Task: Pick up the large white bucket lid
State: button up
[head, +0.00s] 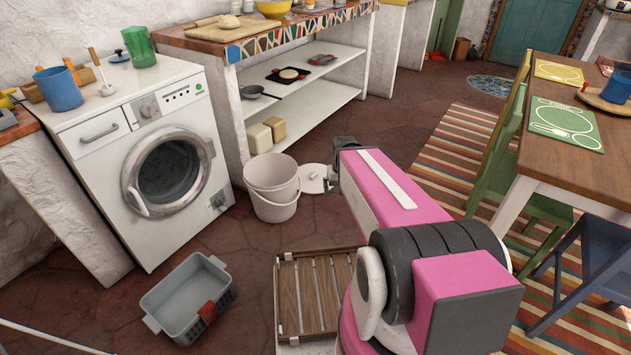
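The large white bucket lid (312,172) lies flat, apparently on the floor, just right of the white bucket (272,187). It is a pale disc with a small dark mark near its middle. My pink arm reaches out over the floor and hides what is just right of the lid. My gripper (331,183) is mostly hidden at the arm's far end; only small dark parts show by the lid's right edge. I cannot tell whether it touches the lid or whether its fingers are open.
A washing machine (150,150) stands at the left, beside a mosaic counter (240,51) with open shelves. A grey crate (188,297) and a slatted wooden crate (309,295) are on the floor in front. A table (550,158) with green chairs stands at the right on a striped rug (455,150).

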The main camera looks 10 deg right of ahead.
aim_at(312, 175)
jog(key=i+l, duration=0.15)
jog(key=i, duration=0.45)
jog(key=i+l+u, duration=0.1)
jog(key=i, duration=0.55)
